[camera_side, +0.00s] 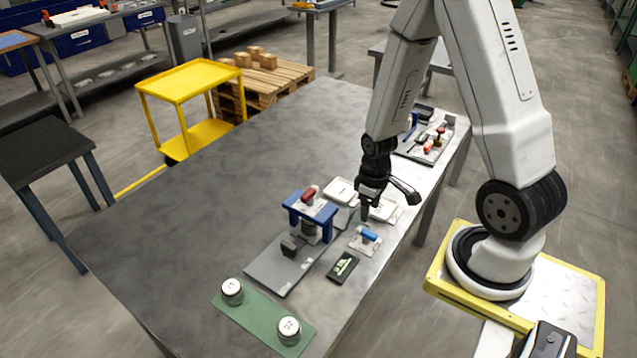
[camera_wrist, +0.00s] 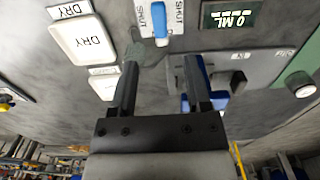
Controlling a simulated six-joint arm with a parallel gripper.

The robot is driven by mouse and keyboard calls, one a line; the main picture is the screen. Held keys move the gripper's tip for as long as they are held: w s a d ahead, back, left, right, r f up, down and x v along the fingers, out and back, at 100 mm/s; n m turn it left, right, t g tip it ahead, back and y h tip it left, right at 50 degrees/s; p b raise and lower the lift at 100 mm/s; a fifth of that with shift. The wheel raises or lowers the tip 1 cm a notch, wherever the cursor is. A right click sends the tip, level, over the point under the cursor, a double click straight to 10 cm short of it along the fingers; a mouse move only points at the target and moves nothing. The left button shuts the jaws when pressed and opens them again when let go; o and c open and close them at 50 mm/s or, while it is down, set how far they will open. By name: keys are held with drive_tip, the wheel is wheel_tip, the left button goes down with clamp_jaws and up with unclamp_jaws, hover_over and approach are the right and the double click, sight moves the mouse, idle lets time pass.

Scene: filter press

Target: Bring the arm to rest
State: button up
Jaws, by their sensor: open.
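My gripper (camera_side: 378,197) hangs above the right edge of the grey table (camera_side: 200,215). In the wrist view its two fingers (camera_wrist: 161,66) are apart, with nothing clearly held between them. The press (camera_side: 312,210), with a blue frame and red handle, stands left of the gripper in the side view. In the wrist view the right finger partly hides it. The valve's blue handle (camera_wrist: 160,20) has SHUT labels beside it. The display (camera_wrist: 228,14) reads 0 ML.
White trays (camera_side: 341,190) lie near the gripper; one (camera_wrist: 83,39) is marked DRY. A green mat (camera_side: 262,322) with two lidded jars (camera_side: 289,330) lies at the front. A tray of small parts (camera_side: 433,140) sits at the far right. The table's left half is clear.

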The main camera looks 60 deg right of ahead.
idle(0.4)
drive_tip(key=shift+w+a+r, duration=0.2)
drive_tip(key=shift+a+r, duration=0.1)
drive_tip(key=shift+r, duration=0.15)
drive_tip(key=w+a+r+t, duration=0.1)
drive_tip(key=a+r+t, duration=0.1)
drive_tip(key=a+r, duration=0.9)
drive_tip(key=shift+w+a+r+t, duration=0.2)
drive_tip(key=shift+w+t, duration=0.05)
drive_tip(key=shift+t, duration=0.05)
drive_tip(key=shift+d+f, duration=0.1)
idle(1.3)
